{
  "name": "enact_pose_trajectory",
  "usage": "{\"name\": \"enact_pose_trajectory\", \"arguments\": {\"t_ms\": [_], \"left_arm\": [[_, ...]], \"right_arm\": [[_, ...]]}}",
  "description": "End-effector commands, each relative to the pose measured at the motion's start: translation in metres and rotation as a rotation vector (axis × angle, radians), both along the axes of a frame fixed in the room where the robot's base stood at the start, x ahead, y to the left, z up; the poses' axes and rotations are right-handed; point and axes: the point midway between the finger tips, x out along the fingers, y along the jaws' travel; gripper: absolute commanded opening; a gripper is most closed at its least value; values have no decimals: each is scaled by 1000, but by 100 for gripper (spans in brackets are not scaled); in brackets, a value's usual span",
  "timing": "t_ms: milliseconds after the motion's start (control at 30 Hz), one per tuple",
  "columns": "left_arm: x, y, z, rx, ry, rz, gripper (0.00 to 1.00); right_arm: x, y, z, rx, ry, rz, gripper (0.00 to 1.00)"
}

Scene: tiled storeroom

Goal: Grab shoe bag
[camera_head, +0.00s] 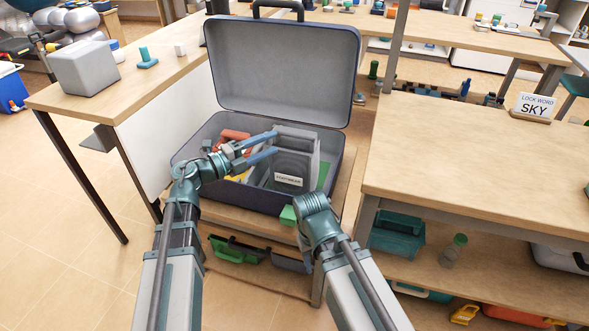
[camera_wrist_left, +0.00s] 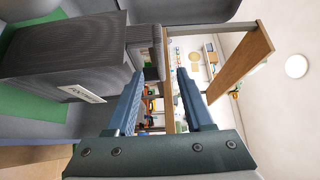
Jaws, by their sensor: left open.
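The grey shoe bag (camera_head: 294,158) stands in the open dark suitcase (camera_head: 262,201), with a white label low on its front. My left gripper (camera_head: 276,144) is open, its two blue fingers reaching over the suitcase from the left, with the tips near the bag's upper left edge. In the left wrist view, the ribbed grey bag (camera_wrist_left: 75,50) fills the left side, and a narrow grey strip on its side lies near one fingertip. The space between the left fingers (camera_wrist_left: 167,75) looks empty.
The suitcase's raised lid (camera_head: 285,70) stands behind the bag. Red and yellow items (camera_head: 232,136) lie left of the bag. A wooden table (camera_head: 480,165) with a "SKY" sign (camera_head: 533,106) is right; a table with a grey box (camera_head: 84,68) is left.

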Motion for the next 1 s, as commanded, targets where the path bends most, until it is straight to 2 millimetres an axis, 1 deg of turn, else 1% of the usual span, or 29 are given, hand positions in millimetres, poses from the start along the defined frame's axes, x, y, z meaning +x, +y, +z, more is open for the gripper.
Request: {"name": "enact_pose_trajectory", "arguments": {"t_ms": [33,200,567,667,900,1000], "left_arm": [[7,-8,0,0,0,-3,52],[18,-24,0,-1,-1,-1,52],[23,-32,0,-1,-1,0,52],[30,-41,0,-1,-1,-1,52],[51,-69,0,-1,-1,-1,52],[53,-73,0,-1,-1,1,52]], "right_arm": [[0,0,0,0,0,0,50],[0,0,0,0,0,0,50],[0,0,0,0,0,0,50],[0,0,0,0,0,0,50],[0,0,0,0,0,0,50],[0,0,0,0,0,0,50]]}}
